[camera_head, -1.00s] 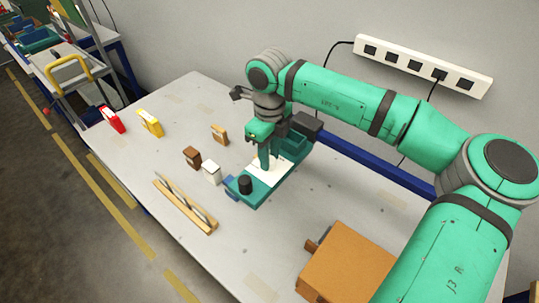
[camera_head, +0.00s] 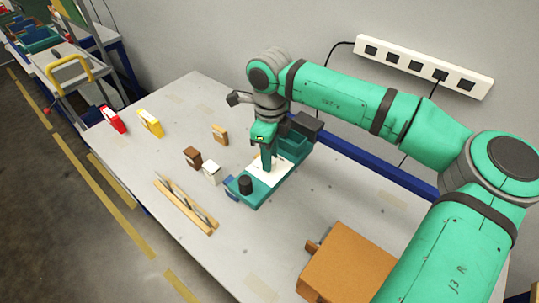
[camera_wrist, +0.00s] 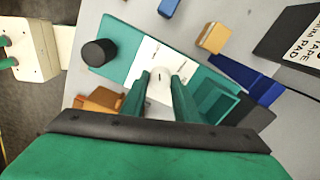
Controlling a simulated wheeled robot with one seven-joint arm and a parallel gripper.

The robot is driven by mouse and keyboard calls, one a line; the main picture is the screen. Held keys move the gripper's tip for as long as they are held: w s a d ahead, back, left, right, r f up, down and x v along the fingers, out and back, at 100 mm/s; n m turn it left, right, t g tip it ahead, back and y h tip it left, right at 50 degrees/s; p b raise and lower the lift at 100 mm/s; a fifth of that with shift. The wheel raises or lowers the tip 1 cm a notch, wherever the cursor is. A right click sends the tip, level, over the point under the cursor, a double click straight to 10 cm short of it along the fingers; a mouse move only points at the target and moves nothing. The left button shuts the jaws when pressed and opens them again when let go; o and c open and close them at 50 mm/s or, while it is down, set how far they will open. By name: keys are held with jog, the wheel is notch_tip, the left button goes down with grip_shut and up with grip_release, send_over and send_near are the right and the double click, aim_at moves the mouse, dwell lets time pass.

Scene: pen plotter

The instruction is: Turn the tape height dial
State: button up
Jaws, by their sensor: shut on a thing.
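The teal plotter (camera_head: 262,196) lies on the table with a white plate (camera_head: 283,170) on its top. It also shows in the wrist view (camera_wrist: 115,63). The tape height dial (camera_wrist: 159,75) is a small white round knob with a dark mark, standing on the white plate. My gripper (camera_wrist: 159,86) points down over the plate, with its two teal fingers on either side of the dial, shut on it. In the head view my gripper (camera_head: 267,166) hides the dial.
A black knob (camera_head: 245,185) stands on the plotter's near end, and a teal open bin (camera_head: 293,143) is at its far end. White and brown blocks (camera_head: 193,156) stand to the left. A wooden rack (camera_head: 183,208) and an orange box (camera_head: 345,266) lie nearer.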

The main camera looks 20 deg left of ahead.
jog(key=o, duration=1.1)
jog(key=shift+c, duration=0.2)
notch_tip(320, 180, up, 11)
jog(key=shift+f, duration=0.1)
